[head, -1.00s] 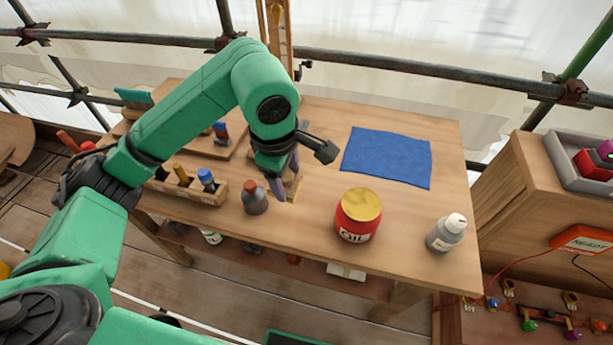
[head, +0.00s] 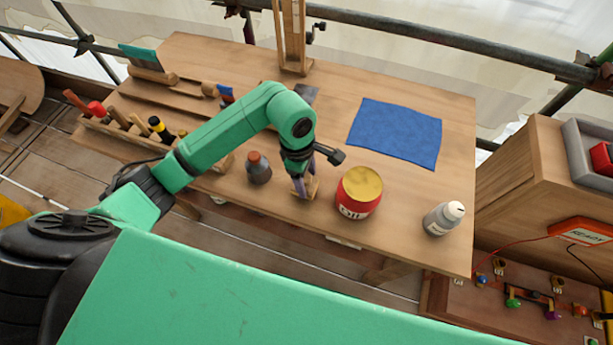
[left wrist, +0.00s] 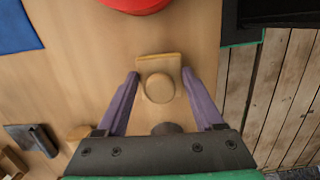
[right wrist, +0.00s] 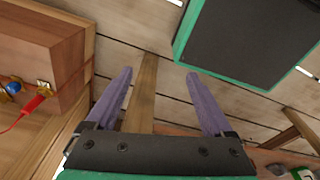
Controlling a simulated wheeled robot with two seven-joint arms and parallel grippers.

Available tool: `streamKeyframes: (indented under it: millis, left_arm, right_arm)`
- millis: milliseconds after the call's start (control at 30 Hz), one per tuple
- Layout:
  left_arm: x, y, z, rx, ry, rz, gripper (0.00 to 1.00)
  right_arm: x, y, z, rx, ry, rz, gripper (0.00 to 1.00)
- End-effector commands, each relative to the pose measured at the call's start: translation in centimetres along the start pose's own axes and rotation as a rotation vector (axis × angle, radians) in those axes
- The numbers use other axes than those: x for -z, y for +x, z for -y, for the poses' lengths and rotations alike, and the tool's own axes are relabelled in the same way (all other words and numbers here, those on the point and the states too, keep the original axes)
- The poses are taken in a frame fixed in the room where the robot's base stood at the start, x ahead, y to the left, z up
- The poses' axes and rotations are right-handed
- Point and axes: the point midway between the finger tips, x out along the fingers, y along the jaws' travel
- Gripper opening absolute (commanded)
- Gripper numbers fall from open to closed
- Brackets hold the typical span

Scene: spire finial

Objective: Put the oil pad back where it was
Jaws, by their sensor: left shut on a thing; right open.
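The oil pad appears as a small tan wooden block with a round knob (left wrist: 158,88); it also shows in the head view (head: 311,187), partly hidden by the fingers. My left gripper (left wrist: 160,75) is shut on the block, one purple finger at each side. In the head view the left gripper (head: 303,188) is between a dark bottle and the red oil tin (head: 357,192) with its gold lid. I cannot tell whether the block touches the tabletop. My right gripper (right wrist: 160,75) is open and empty, above the plank floor.
The dark brown-capped bottle (head: 258,168) stands close left of the left gripper. A grey bottle (head: 442,219) stands near the right front edge. A blue cloth (head: 396,133) lies at back right. A tool rack (head: 140,130) is at left. Bare wooden tabletop (head: 330,120) lies behind the gripper.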

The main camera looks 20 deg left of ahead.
Motion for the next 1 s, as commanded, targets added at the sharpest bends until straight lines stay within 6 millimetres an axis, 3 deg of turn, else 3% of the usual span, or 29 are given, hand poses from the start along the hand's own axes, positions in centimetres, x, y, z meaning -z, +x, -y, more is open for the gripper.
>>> streamKeyframes:
  millis: [200,233,300,733,867,1000]
  left_arm:
    - [0.2,0.9,0.0,-0.001,0.000,-0.001,0.25]
    - [0.2,0.9,0.0,-0.001,0.000,-0.002,0.73]
    - [0.2,0.9,0.0,-0.001,0.000,-0.002,0.99]
    - [0.2,-0.1,-0.1,-0.005,0.001,-0.002,0.99]
    - [0.2,-2.6,-0.2,-0.009,0.002,-0.003,0.99]
    - [0.2,-6.5,-0.2,-0.009,0.003,-0.004,0.99]
  right_arm:
    - [-2.1,-0.3,-0.4,-0.005,0.001,0.034,0.86]
    - [-2.3,-0.3,-0.4,-0.005,0.001,0.037,0.86]
    - [-2.4,-0.3,-0.3,-0.004,0.001,0.040,0.86]
    - [-1.9,0.2,0.4,0.006,0.005,0.030,0.86]
    - [-1.9,1.2,0.6,0.007,0.005,0.029,0.86]
    - [-2.0,2.3,0.6,0.007,0.005,0.028,0.86]
